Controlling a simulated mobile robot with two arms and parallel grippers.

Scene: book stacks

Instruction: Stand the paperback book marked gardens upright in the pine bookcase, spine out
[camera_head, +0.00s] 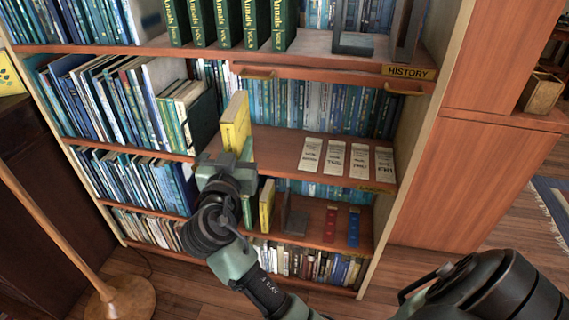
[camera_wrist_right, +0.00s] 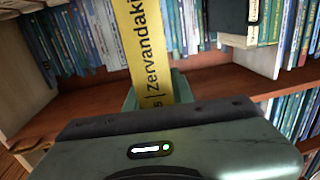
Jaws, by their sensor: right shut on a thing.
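My right gripper (camera_head: 228,160) is shut on a yellow paperback (camera_head: 237,122), held upright in front of the bookcase's middle shelf. In the right wrist view its yellow spine (camera_wrist_right: 158,45) faces the camera and reads "s | Zervandaki"; the rest of the title is hidden by the gripper. I cannot tell whether the book touches the shelf. The bookcase (camera_head: 405,150) has light wooden sides and reddish-brown shelves packed with books at the left. My left gripper is not in view.
Bare shelf board (camera_head: 275,148) lies right of the held book, with several pale labelled strips (camera_head: 333,158) on it. Below, another yellow book (camera_head: 266,206) stands by a dark bookend (camera_head: 293,216). A dark book (camera_head: 203,118) stands left of the held one. A lamp base (camera_head: 122,300) is at lower left.

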